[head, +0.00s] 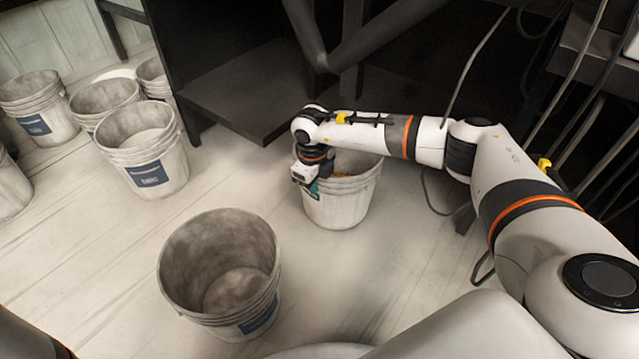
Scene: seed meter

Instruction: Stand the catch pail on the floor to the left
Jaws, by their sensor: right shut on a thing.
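The catch pail (345,205) appears to be the pale pail with a green label patch, right of centre in the head view. Something orange-yellow shows inside it, mostly hidden by my right arm. My right gripper (309,182) is at the pail's left rim and is shut on it, with the fingertips largely hidden. The pail looks upright, close to the floor (100,265); I cannot tell whether its base touches. My left gripper is not in view.
An empty pail (222,265) with a blue label stands on the floor at front centre. Several similar pails, including one pail (150,150), stand at the left. A dark frame with a low shelf (235,90) is behind. Cables hang at the right.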

